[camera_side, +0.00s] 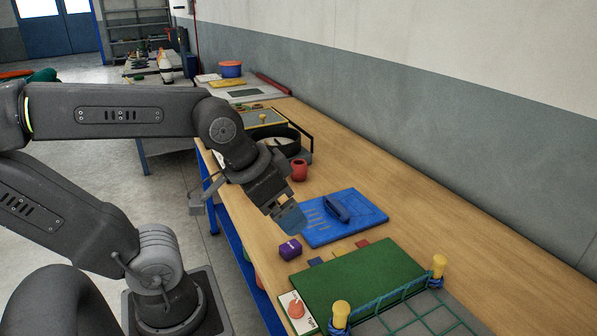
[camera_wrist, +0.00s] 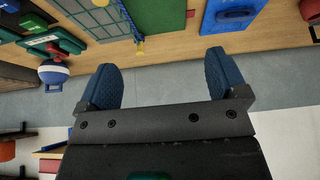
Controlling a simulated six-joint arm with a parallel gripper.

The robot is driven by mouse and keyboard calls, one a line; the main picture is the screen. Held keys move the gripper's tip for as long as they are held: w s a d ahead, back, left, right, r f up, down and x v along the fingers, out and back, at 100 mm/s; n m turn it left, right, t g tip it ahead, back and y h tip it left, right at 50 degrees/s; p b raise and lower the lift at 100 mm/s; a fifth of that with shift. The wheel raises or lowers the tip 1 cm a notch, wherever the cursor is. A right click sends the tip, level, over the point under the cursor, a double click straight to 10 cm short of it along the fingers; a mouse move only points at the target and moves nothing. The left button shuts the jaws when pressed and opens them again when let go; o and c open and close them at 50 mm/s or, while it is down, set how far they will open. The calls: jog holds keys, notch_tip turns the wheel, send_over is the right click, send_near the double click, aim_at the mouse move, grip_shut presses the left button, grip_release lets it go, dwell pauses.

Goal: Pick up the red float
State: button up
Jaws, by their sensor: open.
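A red, rounded float (camera_side: 299,170) with a dark opening on top stands on the wooden bench in the side view, beyond the blue board. My gripper (camera_side: 292,219) is above the bench edge, nearer the camera than the red float and apart from it. In the wrist view my gripper (camera_wrist: 161,64) shows two blue fingers spread wide with nothing between them. A dark red shape (camera_wrist: 310,10) is cut off at the upper right of that view; I cannot tell whether it is the float.
A blue board (camera_side: 365,207) with a dark blue handled tool lies beside my gripper. A purple block (camera_side: 290,249) and a green board (camera_side: 355,283) with a net frame are nearer. A black round pan (camera_side: 277,139) stands behind the red float.

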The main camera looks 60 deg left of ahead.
jog(key=w+a+r+n+y, duration=0.1)
jog(key=w+a+r+n, duration=0.1)
jog(key=w+a, duration=0.55)
jog(key=n+g+y, duration=0.1)
jog(key=n+y, duration=0.2)
jog(key=n, duration=0.4)
send_over(298, 163)
jog(key=s+d, duration=0.4)
jog(key=d, duration=0.1)
notch_tip(298, 163, down, 11)
jog(key=x, duration=0.8)
jog(key=shift+s+a, duration=0.25)
jog(key=shift+a+x, duration=0.2)
jog(key=shift+x, duration=3.1)
jog(key=shift+s, duration=0.2)
jog(key=shift+c, duration=0.2)
jog(key=c, duration=1)
